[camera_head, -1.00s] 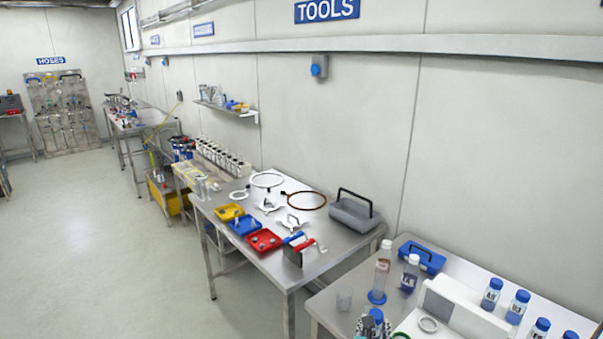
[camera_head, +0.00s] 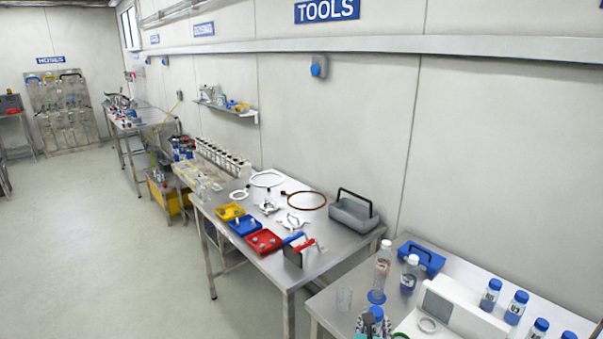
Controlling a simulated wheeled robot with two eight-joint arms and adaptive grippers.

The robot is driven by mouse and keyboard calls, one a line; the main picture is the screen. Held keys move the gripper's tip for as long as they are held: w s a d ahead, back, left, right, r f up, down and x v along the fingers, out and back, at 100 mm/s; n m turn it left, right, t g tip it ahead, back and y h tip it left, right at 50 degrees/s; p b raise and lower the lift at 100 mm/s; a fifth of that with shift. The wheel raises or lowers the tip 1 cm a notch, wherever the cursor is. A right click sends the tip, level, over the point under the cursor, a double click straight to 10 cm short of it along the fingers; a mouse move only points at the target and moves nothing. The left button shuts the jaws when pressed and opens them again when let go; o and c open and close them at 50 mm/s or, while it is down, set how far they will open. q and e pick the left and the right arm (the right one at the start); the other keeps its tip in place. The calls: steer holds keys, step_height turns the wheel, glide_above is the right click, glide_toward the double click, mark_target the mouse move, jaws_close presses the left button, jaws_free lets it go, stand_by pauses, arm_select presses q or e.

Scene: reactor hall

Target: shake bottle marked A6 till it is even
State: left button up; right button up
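Several blue-capped bottles with labels stand at the right end of the near bench (camera_head: 325,306), among them one bottle (camera_head: 490,295) and another bottle (camera_head: 517,308). The labels are too small to read surely, so I cannot tell which bottle is A6. Neither of my grippers is in view.
The tools table (camera_head: 335,258) holds trays and a grey toolbox (camera_head: 354,214). The floor (camera_head: 110,250) at left is clear.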

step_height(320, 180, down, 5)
steer(key=b, duration=0.5)
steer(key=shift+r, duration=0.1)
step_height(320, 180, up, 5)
steer(key=p, duration=0.4)
steer(key=shift+p, duration=0.3)
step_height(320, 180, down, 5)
steer(key=b, duration=0.4)
steer(key=shift+b, duration=0.4)
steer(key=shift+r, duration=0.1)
